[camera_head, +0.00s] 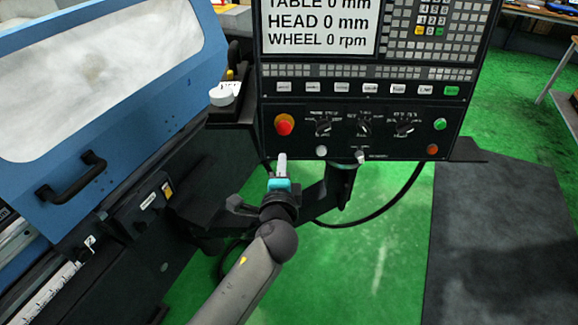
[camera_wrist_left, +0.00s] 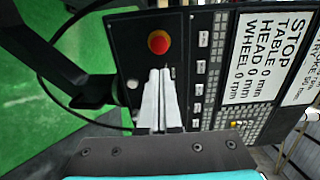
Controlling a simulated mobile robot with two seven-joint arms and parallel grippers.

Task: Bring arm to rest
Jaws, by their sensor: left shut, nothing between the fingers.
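My left arm comes in from the bottom of the head view. Its gripper (camera_head: 282,162) points up toward the lower part of the control panel (camera_head: 300,143). The pale fingers are shut with nothing between them, just below the red emergency stop button (camera_head: 284,125). In the left wrist view the closed fingers (camera_wrist_left: 159,78) lie side by side, and the red button (camera_wrist_left: 159,42) shows just beyond their tips. I cannot tell the exact gap between tips and panel. My right gripper is not in view.
The panel's screen (camera_head: 318,28) reads table 0 mm, head 0 mm, wheel 0 rpm. The blue machine door (camera_head: 150,130) with a black handle (camera_head: 85,178) stands at the left. A dark surface (camera_head: 500,240) lies at the right. Green floor (camera_head: 370,260) shows between, with a black cable.

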